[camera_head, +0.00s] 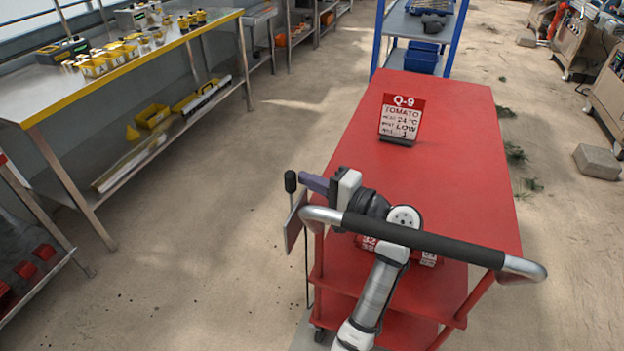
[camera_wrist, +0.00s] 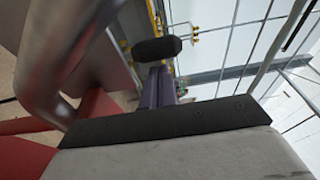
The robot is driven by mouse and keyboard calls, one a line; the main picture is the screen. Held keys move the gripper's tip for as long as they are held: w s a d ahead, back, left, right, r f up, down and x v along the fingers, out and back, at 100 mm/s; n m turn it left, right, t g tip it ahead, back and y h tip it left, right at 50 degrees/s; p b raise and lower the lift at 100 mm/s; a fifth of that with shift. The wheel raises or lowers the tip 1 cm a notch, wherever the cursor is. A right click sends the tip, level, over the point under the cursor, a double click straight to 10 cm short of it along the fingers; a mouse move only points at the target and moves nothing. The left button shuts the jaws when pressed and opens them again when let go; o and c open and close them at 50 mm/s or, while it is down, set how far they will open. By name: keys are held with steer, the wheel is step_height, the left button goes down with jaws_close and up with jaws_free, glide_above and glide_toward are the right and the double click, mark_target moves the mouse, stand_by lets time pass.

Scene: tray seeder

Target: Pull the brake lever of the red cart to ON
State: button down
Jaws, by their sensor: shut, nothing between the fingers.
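The red cart (camera_head: 445,130) stands in the middle of the head view, with its black-gripped push handle (camera_head: 425,239) nearest me. The brake lever's black knob (camera_head: 290,182) sticks up at the cart's near left corner, above a small plate (camera_head: 293,222). The knob also shows in the wrist view (camera_wrist: 157,48), just beyond the fingertips. My gripper (camera_head: 305,181) is shut and empty, its purple fingers pointing left at the knob from the right. The fingers show in the wrist view (camera_wrist: 158,82). I cannot tell whether they touch the lever. No ON or OFF marking is readable.
A sign reading Q-9 TOMATO (camera_head: 401,117) stands on the cart top. The silver handle tube (camera_wrist: 45,60) is close on the left in the wrist view. A steel bench (camera_head: 120,70) lines the left. The floor between bench and cart is clear.

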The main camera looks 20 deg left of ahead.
steer(key=shift+s+n+b, duration=0.3)
steer(key=shift+b, duration=0.1)
